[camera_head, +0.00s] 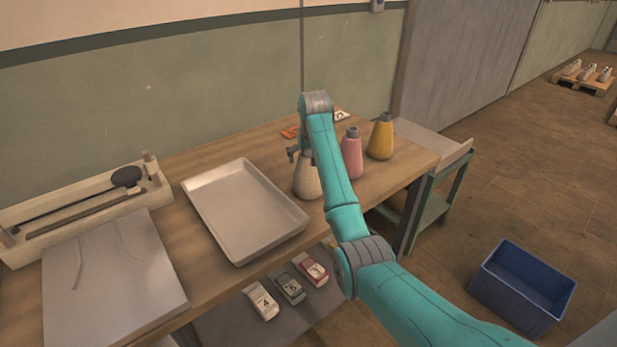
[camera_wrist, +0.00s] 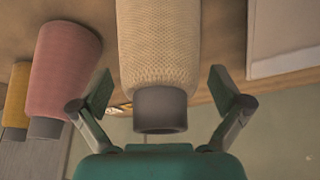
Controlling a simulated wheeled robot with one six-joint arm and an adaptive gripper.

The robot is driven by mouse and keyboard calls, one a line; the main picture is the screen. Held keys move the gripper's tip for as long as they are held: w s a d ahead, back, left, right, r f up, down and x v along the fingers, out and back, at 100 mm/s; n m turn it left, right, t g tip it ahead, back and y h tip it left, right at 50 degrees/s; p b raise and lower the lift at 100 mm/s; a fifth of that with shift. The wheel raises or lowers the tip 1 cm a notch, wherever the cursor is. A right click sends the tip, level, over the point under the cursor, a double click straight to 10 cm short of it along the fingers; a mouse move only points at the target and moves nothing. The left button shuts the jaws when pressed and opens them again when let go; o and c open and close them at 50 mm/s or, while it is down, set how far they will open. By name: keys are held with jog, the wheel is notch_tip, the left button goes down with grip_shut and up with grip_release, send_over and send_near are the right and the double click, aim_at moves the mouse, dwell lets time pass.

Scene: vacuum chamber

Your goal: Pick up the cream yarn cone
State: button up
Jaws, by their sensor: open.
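The cream yarn cone (camera_head: 306,182) stands upright on the wooden table in the head view, partly hidden by my arm. In the wrist view the cream cone (camera_wrist: 158,45) appears upside down, with its grey tip (camera_wrist: 160,108) toward my gripper. My gripper (camera_wrist: 161,88) is open, with one finger on each side of the tip and visible gaps on both sides. In the head view my gripper (camera_head: 300,153) is at the top of the cone, mostly hidden behind my wrist.
A pink cone (camera_head: 352,158) and a yellow cone (camera_head: 381,140) stand to the right of the cream one. An empty metal tray (camera_head: 243,212) lies to its left. A blue bin (camera_head: 522,287) is on the floor. Numbered items (camera_head: 289,288) sit on the lower shelf.

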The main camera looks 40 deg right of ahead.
jog(key=c, duration=1.8)
